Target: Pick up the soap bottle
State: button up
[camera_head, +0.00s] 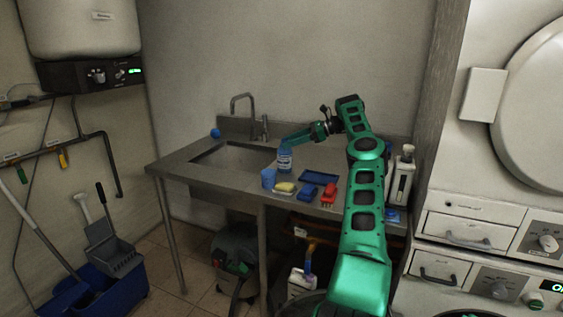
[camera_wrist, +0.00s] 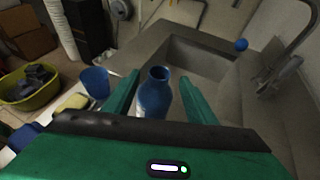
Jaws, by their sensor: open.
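The soap bottle (camera_head: 285,160) is blue with a pale label and stands upright on the steel counter, just right of the sink. In the wrist view the bottle (camera_wrist: 155,92) shows its dark open top between my two green fingers. My gripper (camera_wrist: 158,85) is open, with one finger on each side of the bottle and a visible gap at the right. Whether the left finger touches the bottle I cannot tell. In the head view my gripper (camera_head: 288,143) is at the upper part of the bottle, reaching in from the right.
A blue cup (camera_head: 268,178), a yellow sponge (camera_head: 284,187), a blue item (camera_head: 308,192), a red brush (camera_head: 329,193) and a dark blue tray (camera_head: 319,177) lie close by on the counter (camera_head: 195,173). The sink (camera_head: 232,160) and faucet (camera_head: 243,103) are to the left.

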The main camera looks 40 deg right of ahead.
jog(key=x, duration=0.6)
jog(key=shift+a+f, duration=0.1)
grip_shut()
